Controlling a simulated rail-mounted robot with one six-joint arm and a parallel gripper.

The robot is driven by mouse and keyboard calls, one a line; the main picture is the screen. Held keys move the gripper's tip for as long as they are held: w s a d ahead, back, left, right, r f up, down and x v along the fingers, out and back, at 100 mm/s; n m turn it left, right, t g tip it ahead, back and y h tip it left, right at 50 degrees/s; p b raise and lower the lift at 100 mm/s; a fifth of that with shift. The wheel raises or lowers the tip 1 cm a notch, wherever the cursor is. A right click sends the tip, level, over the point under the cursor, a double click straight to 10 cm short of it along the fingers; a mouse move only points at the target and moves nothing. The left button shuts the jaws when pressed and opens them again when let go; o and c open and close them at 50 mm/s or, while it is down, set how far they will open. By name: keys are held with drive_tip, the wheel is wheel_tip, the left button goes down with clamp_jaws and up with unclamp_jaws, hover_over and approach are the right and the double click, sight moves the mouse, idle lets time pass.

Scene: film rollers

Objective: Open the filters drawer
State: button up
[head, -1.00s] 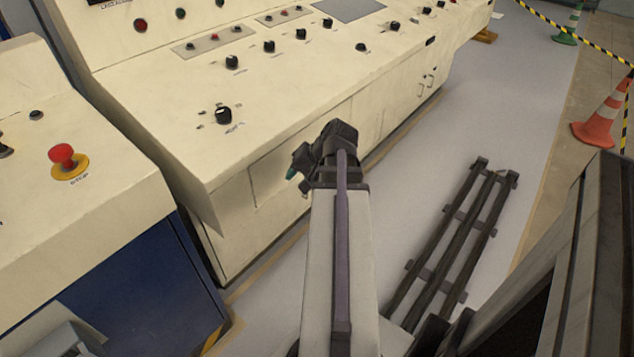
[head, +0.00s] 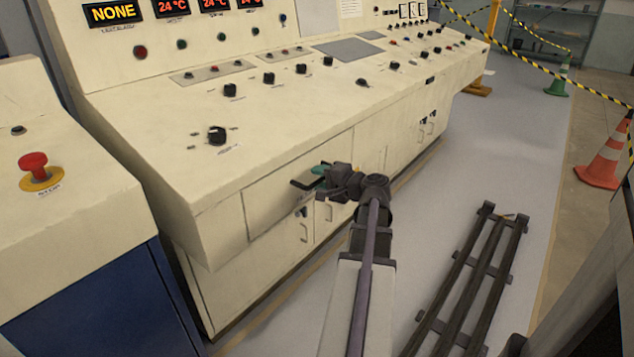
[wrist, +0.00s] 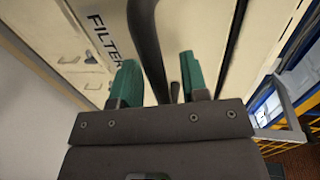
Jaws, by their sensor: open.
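The filters drawer (head: 268,208) is in the cream console's front, below the control top, and looks shut. In the wrist view its front (wrist: 115,12) carries dark lettering reading "FILTER", partly cut off. Its dark bar handle (wrist: 146,40) runs down between my green fingertips, and its end shows in the head view (head: 300,185). My gripper (head: 318,172) is at the handle; in the wrist view (wrist: 158,82) its jaws are open, one on each side of the bar. I cannot tell whether either finger touches it.
Cupboard doors with small handles (head: 304,233) lie below the drawer. A neighbouring console with a red stop button (head: 33,165) stands at left. A dark rail track (head: 470,285) lies on the floor. Traffic cones (head: 603,158) stand at right.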

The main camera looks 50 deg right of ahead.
drive_tip(key=shift+w+f, duration=0.1)
drive_tip(key=shift+w, duration=0.55)
clamp_jaws()
